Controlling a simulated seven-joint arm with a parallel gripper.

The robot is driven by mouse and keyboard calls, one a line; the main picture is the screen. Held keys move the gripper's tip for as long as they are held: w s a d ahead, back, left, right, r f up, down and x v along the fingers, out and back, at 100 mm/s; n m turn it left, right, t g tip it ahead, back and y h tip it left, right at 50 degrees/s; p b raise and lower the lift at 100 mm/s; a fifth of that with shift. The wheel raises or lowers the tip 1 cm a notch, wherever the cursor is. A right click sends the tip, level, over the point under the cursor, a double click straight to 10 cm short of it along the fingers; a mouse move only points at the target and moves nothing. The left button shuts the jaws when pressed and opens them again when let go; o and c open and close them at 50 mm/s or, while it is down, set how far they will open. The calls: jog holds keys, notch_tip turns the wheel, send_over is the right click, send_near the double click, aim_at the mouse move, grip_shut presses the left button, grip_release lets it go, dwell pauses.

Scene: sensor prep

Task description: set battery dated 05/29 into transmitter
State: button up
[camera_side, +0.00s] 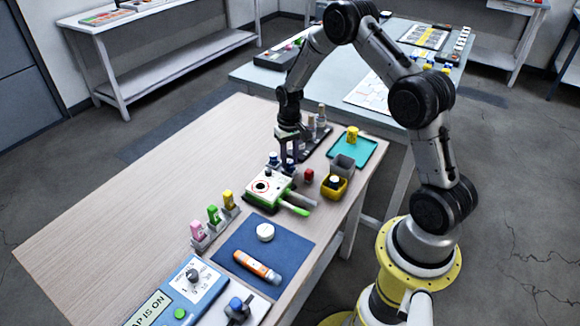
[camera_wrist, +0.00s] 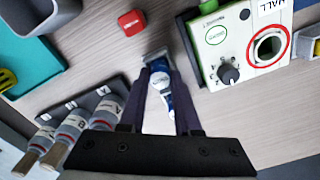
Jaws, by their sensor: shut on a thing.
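My gripper (camera_wrist: 160,72) is shut on a small blue-and-white cylinder with a silvery end, seemingly a battery (camera_wrist: 160,80). Its printed date is too small to read. In the side view my gripper (camera_side: 287,158) points down just behind the transmitter, and its fingers partly hide what they hold. The transmitter (camera_side: 262,197) is a white box with green edges on the wooden table. In the wrist view the transmitter (camera_wrist: 240,25) is at the upper right, with a dark knob and a red ring around a round opening that looks empty. The held cylinder is apart from this opening.
A rack of corked vials (camera_wrist: 85,125) stands close beside my gripper. A red cube (camera_wrist: 131,22), yellow container (camera_side: 333,187), grey bin (camera_side: 342,165) and teal tray (camera_side: 365,150) are nearby. A blue mat (camera_side: 285,232) holds an orange tube. The table's left is clear.

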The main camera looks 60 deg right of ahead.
jog(key=shift+r, duration=2.75)
grip_shut()
jog(key=shift+s+m, duration=0.1)
jog(key=shift+m, duration=0.2)
jog(key=shift+a+r, duration=0.2)
jog(key=shift+a, duration=0.2)
jog(key=w+a+r, duration=0.2)
jog(key=a+r, duration=0.2)
jog(key=a, duration=0.8)
jog(key=shift+f, duration=2.35)
jog(key=shift+f, duration=1.2)
